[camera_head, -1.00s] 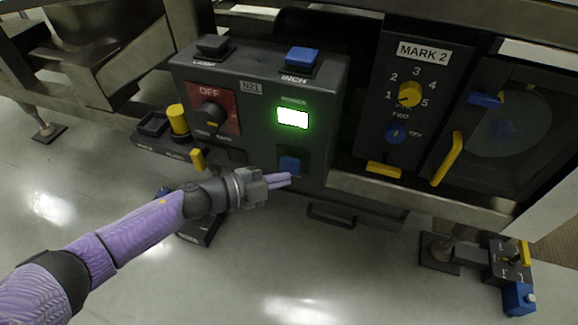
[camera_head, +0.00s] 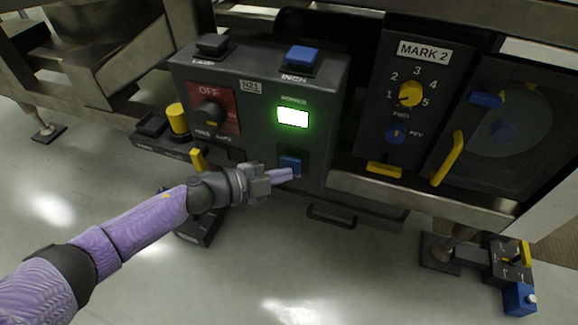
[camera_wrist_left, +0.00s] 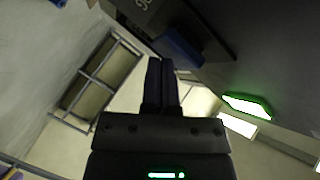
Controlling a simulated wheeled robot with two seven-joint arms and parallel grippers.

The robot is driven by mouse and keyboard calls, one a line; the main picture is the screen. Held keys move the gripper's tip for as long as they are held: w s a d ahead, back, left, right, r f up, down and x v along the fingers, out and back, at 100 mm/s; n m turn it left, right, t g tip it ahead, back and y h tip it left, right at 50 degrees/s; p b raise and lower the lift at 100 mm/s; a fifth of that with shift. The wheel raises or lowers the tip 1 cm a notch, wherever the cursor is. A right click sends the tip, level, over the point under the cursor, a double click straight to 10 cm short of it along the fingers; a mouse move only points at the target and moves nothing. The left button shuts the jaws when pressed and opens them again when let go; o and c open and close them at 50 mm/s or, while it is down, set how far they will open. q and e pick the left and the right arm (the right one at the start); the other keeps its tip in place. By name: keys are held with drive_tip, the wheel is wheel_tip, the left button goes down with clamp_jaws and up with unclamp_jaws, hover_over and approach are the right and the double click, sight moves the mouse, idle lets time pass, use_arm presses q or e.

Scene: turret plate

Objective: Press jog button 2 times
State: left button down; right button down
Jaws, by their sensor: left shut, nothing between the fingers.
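A blue button (camera_head: 290,161) sits low on the front of the dark control box, under the lit power lamp. It also shows in the left wrist view (camera_wrist_left: 182,48), beside an upside-down, cut-off label that looks like JOG. My left gripper (camera_head: 291,174) is shut and empty, its fingertips at the lower edge of this button. In the left wrist view the closed fingers (camera_wrist_left: 161,65) point up just left of the button. I cannot tell whether they touch it. My right gripper is not in view.
The control box (camera_head: 255,140) also carries a blue INCH button (camera_head: 302,57), a dark knob (camera_head: 208,114) and the glowing power lamp (camera_head: 293,117). A yellow knob (camera_head: 178,119) stands to the left. The MARK 2 panel (camera_head: 424,51) is to the right.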

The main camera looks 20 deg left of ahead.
use_arm(q)
drive_tip(key=shift+w, duration=0.3)
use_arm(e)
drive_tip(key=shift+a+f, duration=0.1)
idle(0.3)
use_arm(q)
drive_tip(key=shift+s+r+p, duration=0.1)
drive_tip(key=shift+s+p, duration=0.2)
drive_tip(key=shift+s, duration=0.75)
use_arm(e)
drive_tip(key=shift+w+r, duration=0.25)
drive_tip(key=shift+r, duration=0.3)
use_arm(q)
drive_tip(key=s+p, duration=0.3)
drive_tip(key=s, duration=0.2)
drive_tip(key=shift+a, duration=0.1)
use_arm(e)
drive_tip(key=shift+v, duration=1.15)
